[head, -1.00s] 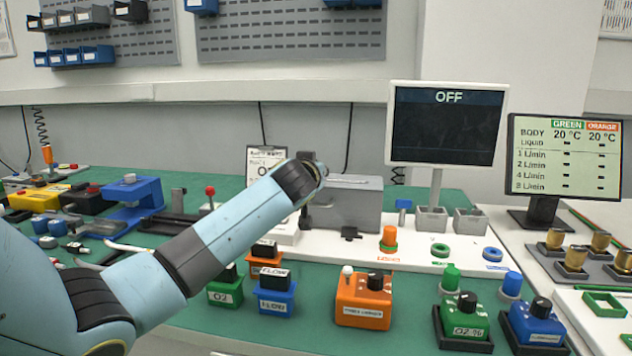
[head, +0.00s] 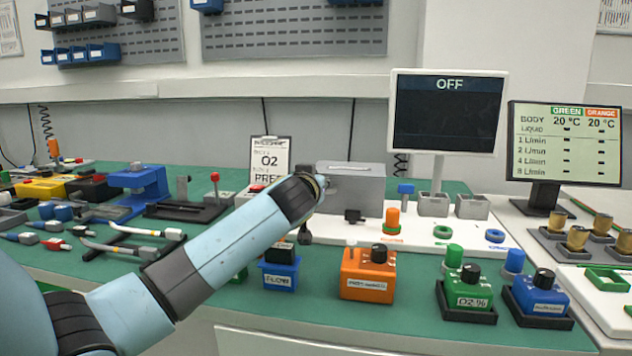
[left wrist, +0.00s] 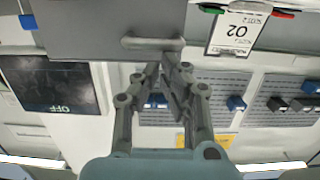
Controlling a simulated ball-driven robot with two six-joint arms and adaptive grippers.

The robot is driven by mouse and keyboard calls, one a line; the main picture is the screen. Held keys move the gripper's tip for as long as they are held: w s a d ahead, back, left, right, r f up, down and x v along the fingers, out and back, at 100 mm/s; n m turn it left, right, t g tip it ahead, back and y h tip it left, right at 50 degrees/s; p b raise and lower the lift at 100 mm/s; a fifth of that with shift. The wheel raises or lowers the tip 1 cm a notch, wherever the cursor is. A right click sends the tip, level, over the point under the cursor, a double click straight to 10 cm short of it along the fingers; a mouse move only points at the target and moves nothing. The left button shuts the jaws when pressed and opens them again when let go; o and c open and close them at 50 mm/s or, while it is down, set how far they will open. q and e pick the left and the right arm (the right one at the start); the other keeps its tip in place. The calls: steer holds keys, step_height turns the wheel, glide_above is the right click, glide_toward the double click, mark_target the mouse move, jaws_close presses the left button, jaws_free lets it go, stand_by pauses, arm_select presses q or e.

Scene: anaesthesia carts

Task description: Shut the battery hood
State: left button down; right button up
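The battery hood appears to be the grey box-like cover (head: 352,192) on the white board at mid-bench. In the left wrist view, which is upside down, its grey face (left wrist: 75,18) fills the top, with a bar handle (left wrist: 150,43) along its edge. My left arm reaches it from the left in the head view, and my wrist hides the gripper there. In the left wrist view my left gripper (left wrist: 166,66) has its fingers drawn together close to the handle; I cannot tell whether they touch it. My right gripper is not in view.
A monitor (head: 447,115) reading OFF stands right of the hood. An O2 clipboard (head: 270,160) stands behind my wrist. An orange box (head: 367,272), a green box (head: 467,292) and a blue box (head: 540,300) line the front. Tools and cables crowd the left bench.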

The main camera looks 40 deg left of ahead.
arm_select(q)
steer(key=shift+s+f, duration=0.3)
steer(key=shift+f, duration=0.65)
step_height(320, 180, up, 12)
steer(key=shift+w, duration=0.25)
steer(key=shift+f, duration=0.15)
